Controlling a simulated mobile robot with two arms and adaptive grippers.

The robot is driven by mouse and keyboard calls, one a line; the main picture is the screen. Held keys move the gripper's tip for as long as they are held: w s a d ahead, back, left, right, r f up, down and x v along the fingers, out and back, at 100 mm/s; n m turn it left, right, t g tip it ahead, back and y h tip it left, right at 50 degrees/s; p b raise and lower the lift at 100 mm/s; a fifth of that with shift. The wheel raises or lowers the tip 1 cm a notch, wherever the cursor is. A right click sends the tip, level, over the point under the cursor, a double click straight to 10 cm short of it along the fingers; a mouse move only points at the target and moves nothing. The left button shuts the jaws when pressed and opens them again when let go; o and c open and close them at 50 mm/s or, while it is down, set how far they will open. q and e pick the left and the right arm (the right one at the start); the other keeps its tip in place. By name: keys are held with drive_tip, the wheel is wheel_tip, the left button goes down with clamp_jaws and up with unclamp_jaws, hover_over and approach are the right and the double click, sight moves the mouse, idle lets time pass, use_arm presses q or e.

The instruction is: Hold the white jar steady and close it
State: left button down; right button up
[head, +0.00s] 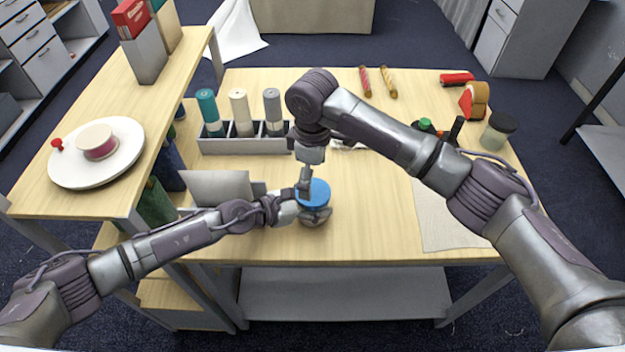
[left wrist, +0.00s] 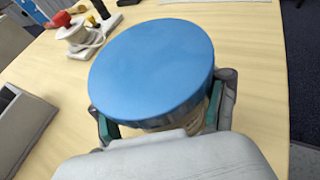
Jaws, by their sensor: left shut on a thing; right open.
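The jar (head: 314,221) stands near the table's front edge, topped by a wide blue lid (head: 313,191). Its body is mostly hidden by the lid and my left gripper (head: 312,215), which is shut around it from the left. In the left wrist view the blue lid (left wrist: 152,70) fills the middle, and the left fingers (left wrist: 165,118) sit on both sides below its rim. A small strip of the pale body shows under it. I cannot tell whether the lid is fully seated. My right gripper (head: 305,186) is open, pointing down at the lid's left part; contact is unclear.
A grey divided rack (head: 245,145) with rolls stands behind. A grey box-like thing (head: 218,188) is left of the jar, near the raised wooden shelf (head: 60,190). A dark-lidded jar (head: 497,132) and a cloth (head: 445,215) are at right.

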sight(313, 191)
wheel_tip(313, 191, up, 3)
drive_tip(key=shift+w+f+n, duration=0.15)
drive_tip(key=shift+f+n, duration=0.05)
drive_tip(key=shift+n, duration=0.9)
drive_tip(key=shift+r+n, duration=0.45)
drive_tip(key=shift+n, duration=0.15)
drive_tip(key=shift+f, duration=4.05)
